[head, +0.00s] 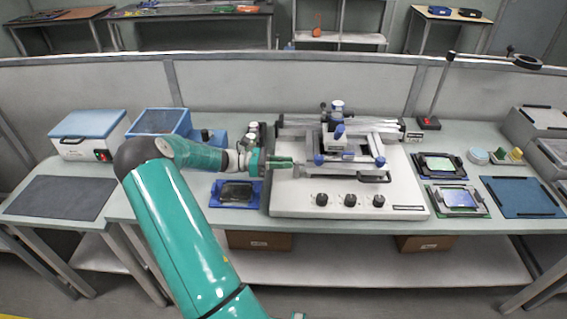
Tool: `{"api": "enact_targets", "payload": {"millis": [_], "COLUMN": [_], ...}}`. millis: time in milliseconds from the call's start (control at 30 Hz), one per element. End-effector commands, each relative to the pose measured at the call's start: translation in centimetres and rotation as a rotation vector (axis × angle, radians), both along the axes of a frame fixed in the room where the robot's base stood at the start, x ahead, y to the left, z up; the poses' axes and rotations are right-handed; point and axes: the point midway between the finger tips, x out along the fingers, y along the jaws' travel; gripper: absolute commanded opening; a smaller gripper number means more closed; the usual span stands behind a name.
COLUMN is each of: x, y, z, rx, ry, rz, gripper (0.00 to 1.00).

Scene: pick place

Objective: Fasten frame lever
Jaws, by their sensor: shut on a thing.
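The white stencil-printer machine (400,205) stands on the bench right of my arm. Its metal frame (345,165) lies raised over the base and carries several blue knobs, one at the front left (319,160) and one at the front right (380,162). A black handle (374,179) is at the frame's front right. My gripper (292,163) reaches in from the left, at the frame's left side. Its green fingers are shut on a small part there, apparently the frame lever, which the fingers mostly hide. The lever's exact position cannot be told.
A blue tray with a dark part (237,193) lies just left of the machine, below my gripper. Blue bins (160,121) stand behind my arm. Boards in holders (458,199) and a blue mat (522,197) lie right.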

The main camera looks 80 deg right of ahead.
Motion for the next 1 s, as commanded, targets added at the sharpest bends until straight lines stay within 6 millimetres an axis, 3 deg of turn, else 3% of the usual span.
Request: {"api": "enact_targets", "payload": {"millis": [133,167,267,667,1000], "x": [0.1,0.1,0.1,0.9,7.4], "y": [-0.1,-0.1,-0.1,0.1,1.7], "z": [0.0,0.0,0.0,0.0,0.0], "rx": [-0.002,-0.002,-0.002,-0.001,-0.002], "ry": [-0.001,-0.001,-0.001,-0.001,-0.001], "rz": [0.003,0.004,0.003,0.005,0.006], "gripper": [0.00,0.21,0.38,0.38,0.38]}}
